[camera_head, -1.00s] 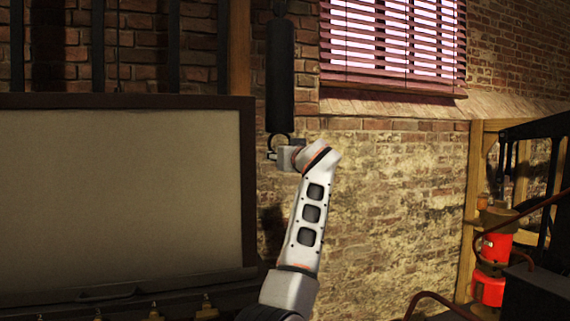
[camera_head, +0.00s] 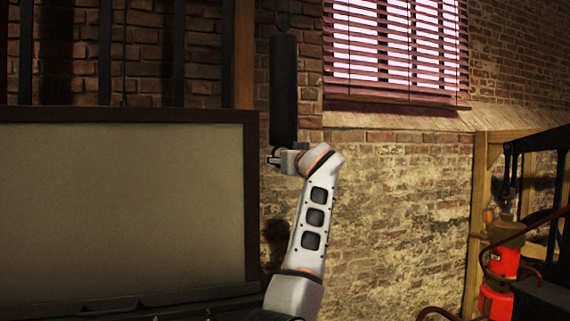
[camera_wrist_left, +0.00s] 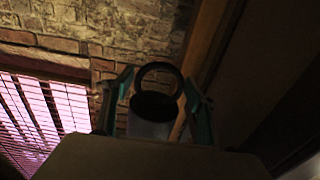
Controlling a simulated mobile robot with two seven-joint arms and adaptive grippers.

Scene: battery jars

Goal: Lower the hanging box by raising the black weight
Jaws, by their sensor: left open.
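The black weight (camera_head: 284,90) is a tall dark cylinder hanging upright against the brick wall, left of the window. My left gripper (camera_head: 273,158) is just under its lower end, and the ring there is hardly visible in the head view. The left wrist view, which looks upside down, shows the dark ring (camera_wrist_left: 143,77) on the end of the weight (camera_wrist_left: 152,126). My left gripper (camera_wrist_left: 155,98) is open, with teal fingers on either side; contact cannot be told. My right gripper is not in view. I cannot make out the hanging box.
A large framed pale panel (camera_head: 120,205) fills the left side. A window with blinds (camera_head: 395,50) and a sloping sill (camera_head: 400,118) is right of the weight. Red equipment (camera_head: 500,265) and dark beams are at the far right.

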